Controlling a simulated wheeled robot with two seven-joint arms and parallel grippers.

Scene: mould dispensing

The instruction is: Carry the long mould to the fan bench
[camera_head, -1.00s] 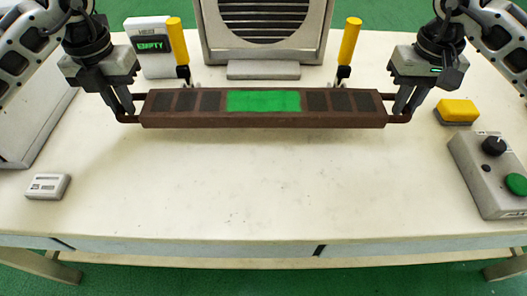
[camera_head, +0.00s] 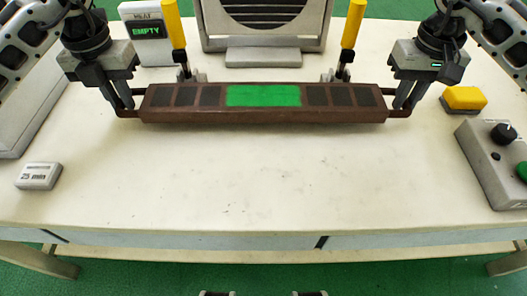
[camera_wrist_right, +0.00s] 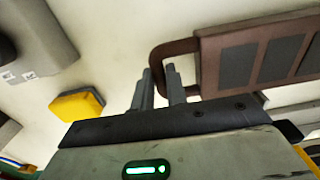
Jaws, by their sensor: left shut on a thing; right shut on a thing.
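The long mould (camera_head: 263,117) is a brown bar with dark square cells and a bright green middle section. It is level across the head view, over the pale fan bench (camera_head: 270,185). My left gripper (camera_head: 127,111) is shut on the looped handle at its left end. My right gripper (camera_head: 402,109) is shut on the handle at its right end. The right wrist view shows that handle (camera_wrist_right: 158,52) at the fingers (camera_wrist_right: 160,85). The fan (camera_head: 265,15) stands behind the mould, its top cut off. The mould's height above the bench is hard to tell.
Two yellow-topped clamps (camera_head: 174,25) (camera_head: 353,25) stand behind the mould. A "25 min" block (camera_head: 39,176) lies front left. A yellow block (camera_head: 464,98) and control box (camera_head: 490,170) are at right. The front middle is clear.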

